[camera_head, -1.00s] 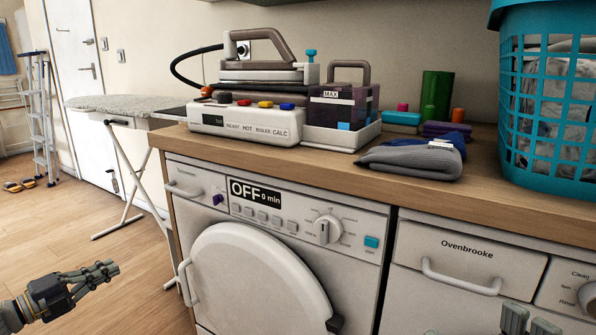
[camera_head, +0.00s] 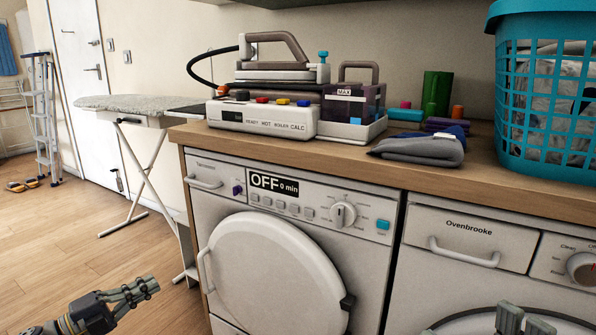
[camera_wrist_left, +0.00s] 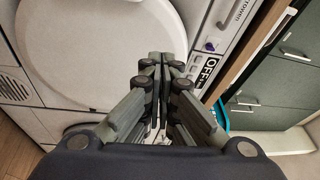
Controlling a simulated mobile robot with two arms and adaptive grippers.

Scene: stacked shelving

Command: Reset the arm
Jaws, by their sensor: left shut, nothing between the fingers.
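My left gripper (camera_head: 146,287) is at the lower left in the head view, over the wooden floor and in front of the washing machine (camera_head: 270,265), apart from it. Its fingers are shut and hold nothing. In the left wrist view the fingers (camera_wrist_left: 162,62) point towards the white round door (camera_wrist_left: 95,40). My right gripper (camera_head: 523,320) shows only as fingertips at the bottom right edge, in front of the second machine. I cannot tell whether it is open or shut.
The wooden counter (camera_head: 330,166) holds a steam iron station (camera_head: 262,118), folded cloth (camera_head: 420,152) and a teal laundry basket (camera_head: 548,90). An ironing board (camera_head: 135,105) stands at the left. A stepladder (camera_head: 42,120) and slippers (camera_head: 22,185) are farther back. The left floor is mostly clear.

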